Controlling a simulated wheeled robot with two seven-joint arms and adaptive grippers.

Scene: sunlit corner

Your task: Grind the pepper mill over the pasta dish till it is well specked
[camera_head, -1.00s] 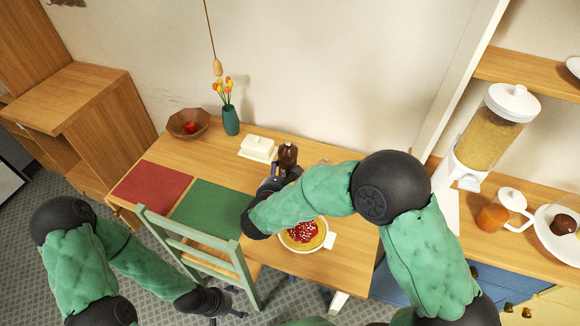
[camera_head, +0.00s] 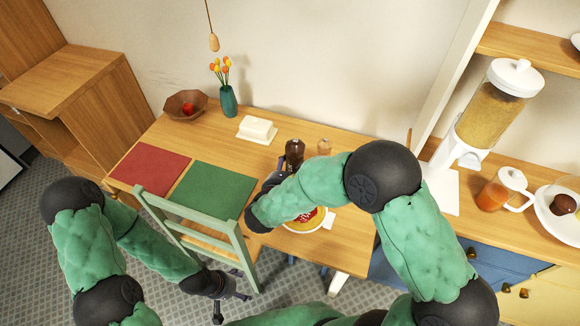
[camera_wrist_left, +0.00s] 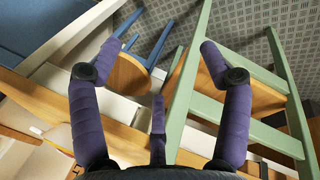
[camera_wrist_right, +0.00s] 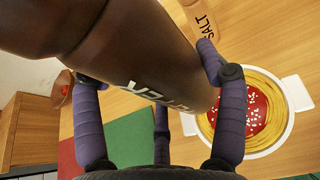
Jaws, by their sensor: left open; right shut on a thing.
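My right gripper (camera_wrist_right: 160,82) is shut on the dark brown pepper mill (camera_wrist_right: 120,40), which fills the upper left of the right wrist view. In the head view the mill (camera_head: 294,153) stands above my right forearm, which hides most of that gripper. The pasta dish (camera_wrist_right: 293,93) is a white handled bowl of yellow pasta with red sauce and white bits, right of the mill in that view. In the head view the dish (camera_head: 320,221) is partly hidden by my arm. I make out no dark specks. My left gripper (camera_wrist_left: 158,52) is open and empty, beside the chair.
A pale wooden salt shaker (camera_head: 324,146) stands behind the dish. A butter dish (camera_head: 257,130), vase (camera_head: 228,101) and fruit bowl (camera_head: 185,104) stand along the table's back. Red (camera_head: 150,167) and green (camera_head: 213,190) mats lie clear. A green chair (camera_head: 205,230) stands in front.

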